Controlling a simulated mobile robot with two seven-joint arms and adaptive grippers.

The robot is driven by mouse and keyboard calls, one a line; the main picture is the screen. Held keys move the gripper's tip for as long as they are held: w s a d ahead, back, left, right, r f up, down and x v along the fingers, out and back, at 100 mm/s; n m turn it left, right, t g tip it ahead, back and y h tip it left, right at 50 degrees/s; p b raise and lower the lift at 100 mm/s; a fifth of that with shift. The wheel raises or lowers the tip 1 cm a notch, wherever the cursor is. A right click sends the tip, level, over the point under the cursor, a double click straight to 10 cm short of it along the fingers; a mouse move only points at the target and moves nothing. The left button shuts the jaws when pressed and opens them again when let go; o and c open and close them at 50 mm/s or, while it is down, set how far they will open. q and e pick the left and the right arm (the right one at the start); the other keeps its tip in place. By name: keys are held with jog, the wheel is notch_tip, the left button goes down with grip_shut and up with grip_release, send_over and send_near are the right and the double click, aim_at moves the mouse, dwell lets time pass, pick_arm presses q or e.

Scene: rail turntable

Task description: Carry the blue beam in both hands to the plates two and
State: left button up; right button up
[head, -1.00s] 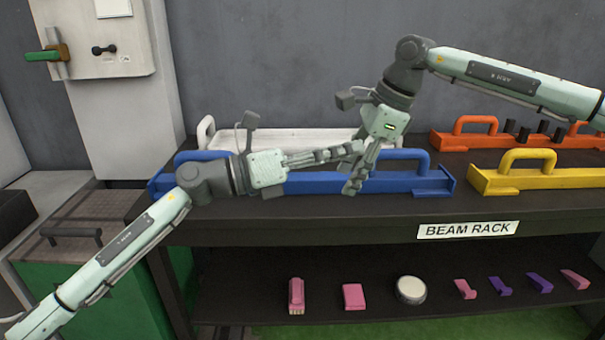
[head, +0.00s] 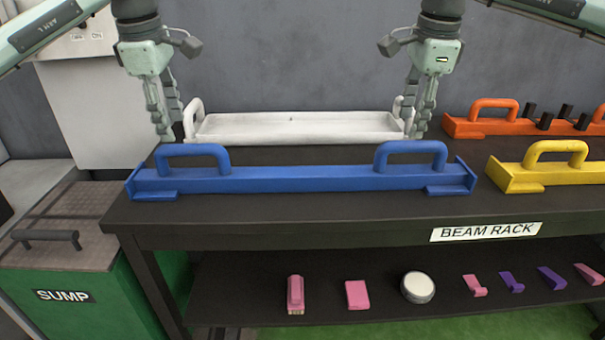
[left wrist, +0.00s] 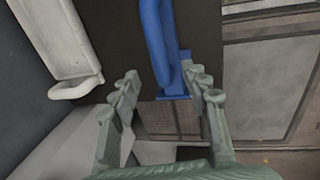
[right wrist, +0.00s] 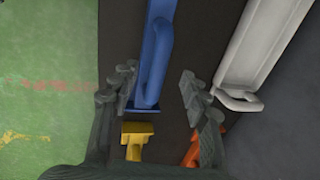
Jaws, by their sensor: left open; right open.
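The blue beam (head: 290,180) lies on the rack top along its front edge, with a raised handle near each end. My left gripper (head: 172,128) is open and empty, pointing down above the beam's left handle. In the left wrist view the blue beam (left wrist: 160,45) reaches between the open fingers, below them. My right gripper (head: 416,125) is open and empty, pointing down above the right handle. In the right wrist view the beam's end (right wrist: 148,90) shows between the fingers. Neither gripper appears to touch it. The plates are not in view.
A white beam (head: 290,126) lies just behind the blue one. A yellow beam (head: 545,178) and an orange beam (head: 480,126) lie to the right. Small pink and purple pieces and a round object (head: 418,287) sit on the lower shelf. A green sump (head: 110,300) stands at left.

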aim_at(180, 145)
pick_arm(q)
jog(key=shift+w+f, duration=0.25)
jog(key=shift+f, duration=1.05)
jog(key=shift+w+f, duration=0.3)
jog(key=shift+f, duration=1)
jog(key=shift+w+f, duration=0.25)
jog(key=shift+f, duration=1.05)
pick_arm(e)
jog(key=shift+w+f, duration=0.25)
jog(key=shift+f, duration=1)
jog(key=shift+w+f, duration=0.3)
jog(key=shift+f, duration=1)
jog(key=shift+w+f, duration=0.25)
jog(key=shift+f, duration=1)
pick_arm(q)
jog(key=shift+c, duration=0.3)
pick_arm(e)
jog(key=shift+c, duration=0.2)
pick_arm(q)
grip_shut()
pick_arm(e)
grip_shut()
